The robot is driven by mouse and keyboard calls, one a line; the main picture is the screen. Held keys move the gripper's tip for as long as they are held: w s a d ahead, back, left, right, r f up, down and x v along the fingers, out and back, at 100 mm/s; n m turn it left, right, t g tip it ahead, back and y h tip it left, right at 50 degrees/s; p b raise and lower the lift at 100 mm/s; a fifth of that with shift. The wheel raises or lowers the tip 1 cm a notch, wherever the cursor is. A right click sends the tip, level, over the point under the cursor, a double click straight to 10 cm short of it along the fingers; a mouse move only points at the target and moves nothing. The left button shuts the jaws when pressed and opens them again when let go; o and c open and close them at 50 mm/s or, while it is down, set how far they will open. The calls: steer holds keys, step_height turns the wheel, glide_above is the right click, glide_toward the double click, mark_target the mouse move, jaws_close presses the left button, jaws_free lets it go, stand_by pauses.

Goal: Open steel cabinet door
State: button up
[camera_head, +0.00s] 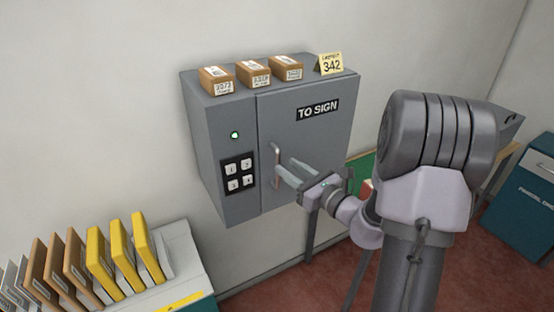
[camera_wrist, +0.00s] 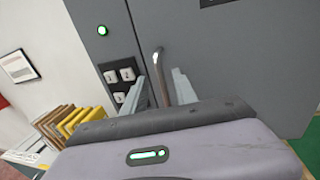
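The grey steel cabinet (camera_head: 225,160) hangs on the wall, with its door (camera_head: 315,150) labelled TO SIGN flush with the front and looking closed. A vertical metal handle (camera_head: 276,155) sits near the door's left edge. My gripper (camera_head: 284,173) is at the handle, fingers apart. In the wrist view the handle (camera_wrist: 159,66) stands between the two fingertips of my gripper (camera_wrist: 162,85), nearer the right one. I cannot tell whether a finger touches it. A green light (camera_head: 234,135) glows above the keypad (camera_head: 239,173) on the fixed left panel.
Small brown boxes (camera_head: 252,74) and a yellow 342 card (camera_head: 330,64) stand on top of the cabinet. At the lower left is a rack of yellow and brown parcels (camera_head: 125,252). A teal cabinet (camera_head: 525,208) stands at the right.

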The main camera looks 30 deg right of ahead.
steer(key=x, duration=0.5)
jaws_close()
stand_by(1.4)
